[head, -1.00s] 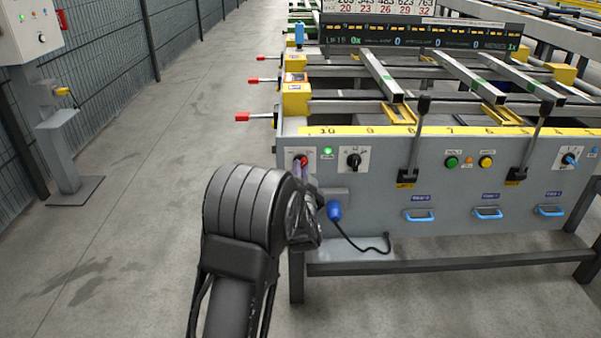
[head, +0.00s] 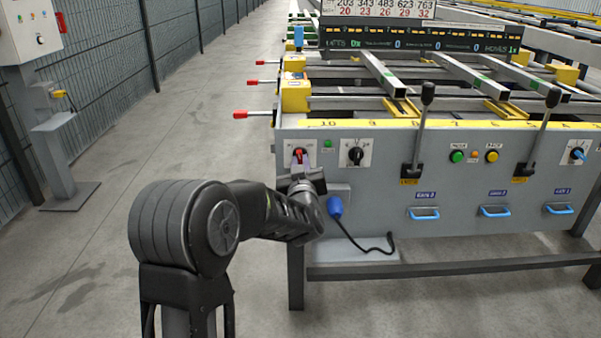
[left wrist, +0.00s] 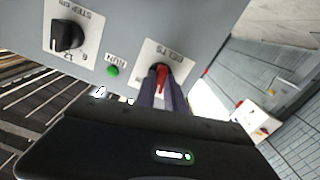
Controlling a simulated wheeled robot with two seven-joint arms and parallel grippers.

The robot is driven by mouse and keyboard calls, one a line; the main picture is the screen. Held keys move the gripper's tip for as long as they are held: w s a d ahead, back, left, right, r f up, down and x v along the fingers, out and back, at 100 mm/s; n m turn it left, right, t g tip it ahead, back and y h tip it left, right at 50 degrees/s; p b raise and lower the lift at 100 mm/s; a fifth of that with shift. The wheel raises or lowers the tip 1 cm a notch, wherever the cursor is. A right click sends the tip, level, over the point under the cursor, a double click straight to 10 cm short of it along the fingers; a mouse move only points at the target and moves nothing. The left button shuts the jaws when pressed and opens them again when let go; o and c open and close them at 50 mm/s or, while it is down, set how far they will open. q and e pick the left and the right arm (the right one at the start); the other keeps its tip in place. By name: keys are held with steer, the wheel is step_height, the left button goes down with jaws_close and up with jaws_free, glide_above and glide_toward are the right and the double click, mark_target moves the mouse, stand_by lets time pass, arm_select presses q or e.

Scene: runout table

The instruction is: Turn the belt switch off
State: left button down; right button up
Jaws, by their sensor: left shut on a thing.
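The belt switch (head: 299,155) is a red knob on a white plate at the left end of the table's grey front panel. It also shows in the left wrist view (left wrist: 161,76), on a plate marked BELTS. My left gripper (left wrist: 163,84) is shut on the red knob, a finger on each side of it. In the head view the left gripper (head: 300,172) reaches the knob from below, and the wrist hides part of the panel. The green run lamp (head: 327,144) beside the switch looks dim in the head view. My right gripper is not in view.
A black step knob (head: 356,155) sits right of the switch. A blue plug (head: 335,206) with a black cable is just below. Two upright levers (head: 421,130) stand out from the panel. Red-tipped handles (head: 252,114) stick out at the left.

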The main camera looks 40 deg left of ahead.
arm_select(q)
steer(key=n+b, duration=0.3)
steer(key=shift+f+n, duration=0.25)
steer(key=shift+n, duration=0.05)
steer(key=shift+r+n+b, duration=0.1)
steer(key=shift+n+b, duration=0.85)
steer(key=shift+n, duration=0.45)
steer(key=shift+d, duration=0.1)
steer(key=c, duration=1.4)
jaws_free()
steer(key=shift+r, duration=0.1)
steer(key=shift+c, duration=0.2)
steer(key=p+v, duration=0.2)
steer(key=v, duration=0.5)
steer(key=shift+s+d, duration=0.25)
